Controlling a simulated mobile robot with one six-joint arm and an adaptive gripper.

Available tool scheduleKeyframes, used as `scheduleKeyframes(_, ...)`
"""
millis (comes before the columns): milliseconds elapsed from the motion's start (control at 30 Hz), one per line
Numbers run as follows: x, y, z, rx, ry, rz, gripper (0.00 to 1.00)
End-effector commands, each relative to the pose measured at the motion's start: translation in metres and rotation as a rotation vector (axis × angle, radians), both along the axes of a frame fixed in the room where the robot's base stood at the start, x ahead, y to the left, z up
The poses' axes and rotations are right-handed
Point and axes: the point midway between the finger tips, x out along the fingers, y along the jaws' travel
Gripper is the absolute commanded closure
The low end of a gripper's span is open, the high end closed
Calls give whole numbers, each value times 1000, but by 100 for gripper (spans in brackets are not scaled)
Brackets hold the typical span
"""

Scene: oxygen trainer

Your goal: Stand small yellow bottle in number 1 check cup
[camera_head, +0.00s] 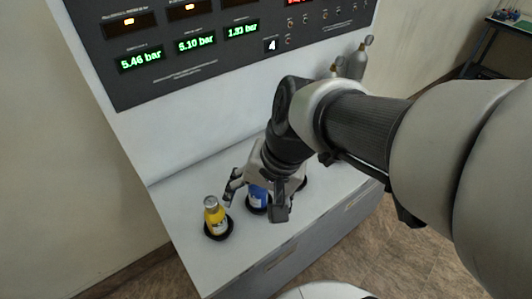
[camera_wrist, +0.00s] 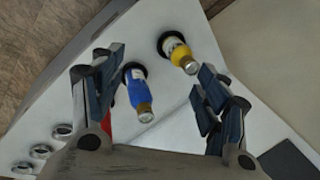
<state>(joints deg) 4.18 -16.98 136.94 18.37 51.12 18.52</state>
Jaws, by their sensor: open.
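The small yellow bottle (camera_head: 214,217) stands upright in a black round holder (camera_head: 229,235) at the left end of the white bench top. My gripper (camera_head: 256,199) is open and empty, above and around a blue bottle (camera_head: 258,196). In the wrist view the blue bottle (camera_wrist: 137,88) lies between the fingers of my gripper (camera_wrist: 162,62), nearer the left finger; contact cannot be told. No cup number is readable, so I cannot tell which is number 1.
Something red (camera_wrist: 106,123) shows partly behind my left finger. Three round metal-rimmed rings (camera_wrist: 62,131) sit at lower left in the wrist view. An upright panel with green pressure readouts (camera_head: 195,43) stands behind the bench. Grey cylinders (camera_head: 356,62) stand at its right.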

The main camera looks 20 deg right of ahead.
Motion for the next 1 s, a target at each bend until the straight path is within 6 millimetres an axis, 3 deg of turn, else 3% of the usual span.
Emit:
scheduleKeyframes(100,-32,-14,21,-150,-131,216,32)
scheduleKeyframes(333,-66,-37,36,-360,-255,462,32)
scheduleKeyframes(1000,-71,-42,38,-399,-271,505,32)
